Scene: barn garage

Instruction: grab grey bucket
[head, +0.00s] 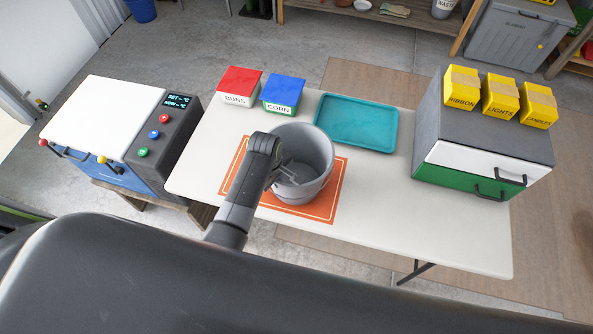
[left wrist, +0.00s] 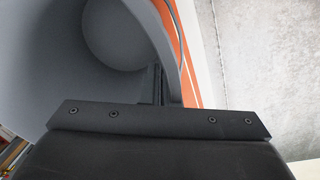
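The grey bucket (head: 309,148) stands upright on an orange mat (head: 336,205) on the white table. My left gripper (head: 284,174) is at the near left side of the bucket, over its rim. In the left wrist view the bucket's inside (left wrist: 60,60) fills the upper left, and its curved rim runs down to the gripper body. A dark finger part shows close beside the bucket wall. The far ends of the fingers are hidden, so I cannot tell whether they grip the wall. My right gripper is not in view.
A red box (head: 240,84) and a blue box (head: 284,92) stand behind the bucket, with a teal tray (head: 357,122) to their right. A grey drawer unit (head: 480,150) with yellow boxes (head: 501,96) is at the right. The table's front right is clear.

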